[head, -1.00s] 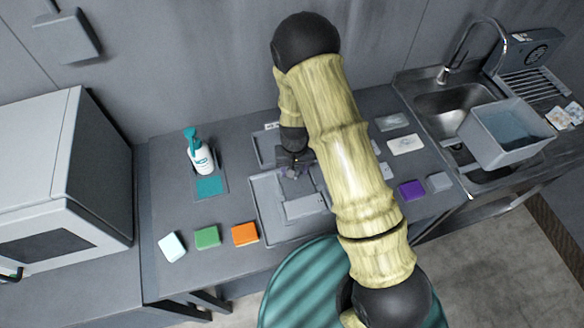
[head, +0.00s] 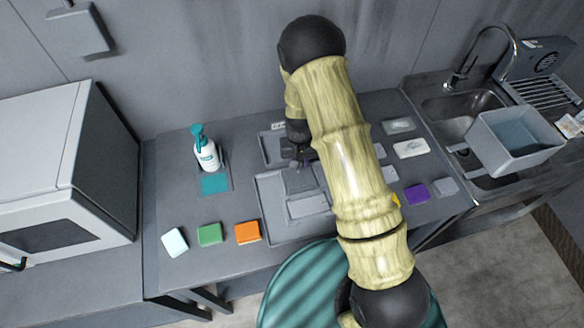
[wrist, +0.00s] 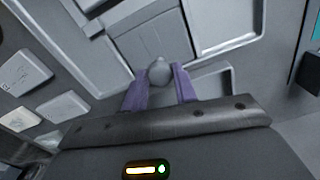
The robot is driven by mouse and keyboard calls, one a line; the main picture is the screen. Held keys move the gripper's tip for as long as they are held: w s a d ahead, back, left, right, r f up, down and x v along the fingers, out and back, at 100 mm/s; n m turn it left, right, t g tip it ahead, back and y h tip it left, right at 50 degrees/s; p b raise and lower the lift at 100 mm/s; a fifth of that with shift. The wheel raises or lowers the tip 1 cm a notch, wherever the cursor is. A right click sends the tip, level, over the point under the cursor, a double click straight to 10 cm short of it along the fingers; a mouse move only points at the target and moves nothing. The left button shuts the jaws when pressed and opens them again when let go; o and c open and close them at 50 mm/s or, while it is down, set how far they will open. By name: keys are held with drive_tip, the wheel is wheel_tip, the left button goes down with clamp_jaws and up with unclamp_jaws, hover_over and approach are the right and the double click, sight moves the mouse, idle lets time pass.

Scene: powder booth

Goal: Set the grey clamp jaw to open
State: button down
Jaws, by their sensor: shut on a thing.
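In the wrist view the two purple fingers of my gripper (wrist: 160,85) are closed around a small rounded grey knob (wrist: 159,71). The knob joins a grey block, which I take as the grey clamp jaw (wrist: 150,42), on a pale grey fixture. In the head view my gripper (head: 300,160) is low over the grey fixture tray (head: 263,205) at the middle of the bench. My arm hides the right part of the tray, and the fingertips are too small to make out there.
A spray bottle (head: 206,155) stands on the left, behind a teal patch. White, green and orange (head: 247,232) blocks lie along the front edge. A purple block (head: 416,194) lies right of my arm. A sink with a grey bin (head: 515,140) is farther right.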

drive_tip(key=shift+w+r, duration=0.1)
drive_tip(key=shift+w, duration=0.15)
drive_tip(key=c, duration=1.1)
unclamp_jaws()
drive_tip(key=shift+a+r, duration=0.1)
drive_tip(key=shift+r, duration=0.15)
wheel_tip(320, 180, up, 17)
drive_tip(key=b, duration=0.4)
drive_tip(key=shift+f, duration=0.1)
